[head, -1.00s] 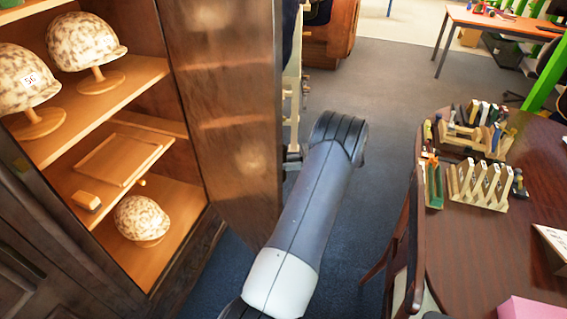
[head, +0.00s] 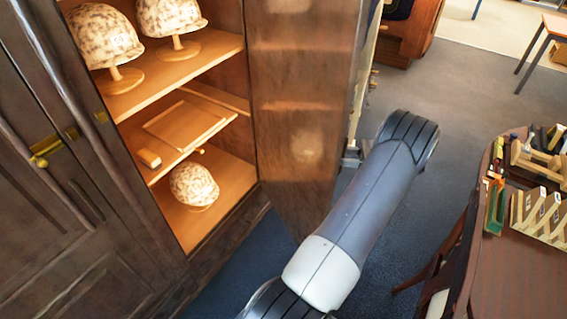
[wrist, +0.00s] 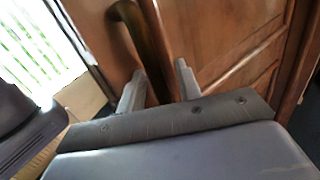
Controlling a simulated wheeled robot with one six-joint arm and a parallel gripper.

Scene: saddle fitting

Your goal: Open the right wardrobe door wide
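The right wardrobe door (head: 300,110) stands swung well out from the wardrobe, its inner face towards me in the head view. In the wrist view its outer panelled face (wrist: 225,40) fills the right side. A dark, brassy bar handle (wrist: 152,55) runs down that face and passes between the two fingers of my gripper (wrist: 158,88). The fingers are apart, with gaps visible beside the bar, so the gripper looks open around the handle. In the head view my arm reaches behind the door's outer edge, and the gripper is hidden there.
The left wardrobe door (head: 60,210) is closed, with a brass handle (head: 45,150). Shelves hold patterned helmets (head: 105,40) on stands. A round dark table (head: 515,260) with wooden racks and a chair (head: 445,260) stand close on the right. Carpet shows between door and table.

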